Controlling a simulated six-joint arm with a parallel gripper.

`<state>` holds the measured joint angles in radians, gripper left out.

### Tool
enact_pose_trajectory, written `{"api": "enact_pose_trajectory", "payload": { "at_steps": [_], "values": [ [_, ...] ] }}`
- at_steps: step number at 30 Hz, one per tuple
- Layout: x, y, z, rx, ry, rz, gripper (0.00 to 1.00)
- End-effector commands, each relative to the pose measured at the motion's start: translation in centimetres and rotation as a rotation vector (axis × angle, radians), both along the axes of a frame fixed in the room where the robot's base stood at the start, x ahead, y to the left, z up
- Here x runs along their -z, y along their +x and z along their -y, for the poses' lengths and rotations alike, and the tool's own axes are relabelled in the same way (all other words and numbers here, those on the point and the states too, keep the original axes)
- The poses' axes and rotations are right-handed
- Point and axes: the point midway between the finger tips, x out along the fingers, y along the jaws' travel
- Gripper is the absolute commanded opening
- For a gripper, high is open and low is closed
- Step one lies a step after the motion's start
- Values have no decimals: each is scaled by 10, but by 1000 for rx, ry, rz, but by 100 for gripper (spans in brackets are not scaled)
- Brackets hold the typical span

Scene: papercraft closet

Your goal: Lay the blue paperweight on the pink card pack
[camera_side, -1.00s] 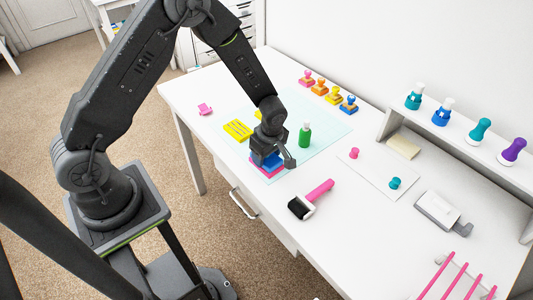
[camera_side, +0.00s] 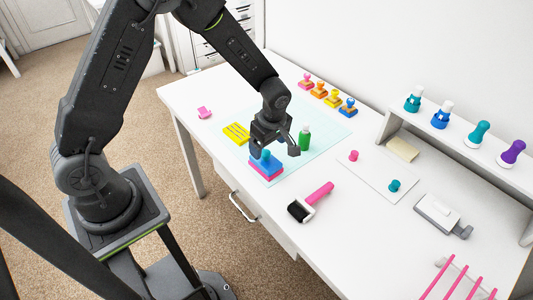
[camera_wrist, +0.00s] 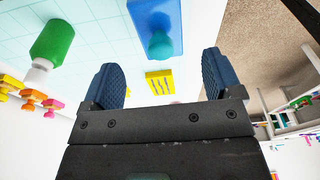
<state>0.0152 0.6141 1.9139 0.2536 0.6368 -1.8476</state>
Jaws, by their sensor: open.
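The blue paperweight (camera_side: 264,161) has a flat blue block with a round teal knob on top. It lies on the pink card pack (camera_side: 267,173), whose edge shows beneath it in the side view. In the wrist view the paperweight (camera_wrist: 157,22) is at the top centre, its knob toward my gripper; the pink pack is not visible there. My gripper (camera_side: 281,151) is open and empty, raised just above and apart from the paperweight. In the wrist view its two blue fingers (camera_wrist: 161,82) stand wide apart with nothing between them touching.
A green bottle (camera_side: 305,138) stands close to the right of my gripper. A yellow card pack (camera_side: 237,132) lies on the pale cutting mat (camera_side: 325,128). A roller with a pink handle (camera_side: 310,202) lies in front. Several stamps (camera_side: 333,95) stand at the back.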

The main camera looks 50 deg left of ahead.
Motion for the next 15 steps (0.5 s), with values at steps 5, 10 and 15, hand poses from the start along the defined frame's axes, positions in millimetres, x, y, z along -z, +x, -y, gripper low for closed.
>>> {"api": "enact_pose_trajectory", "payload": {
  "at_steps": [5,10,15],
  "values": [
    [-35,1,5,0,0,3,85],
    [-52,0,8,1,0,0,85],
    [-76,-5,9,69,-6,16,85]
  ]
}}
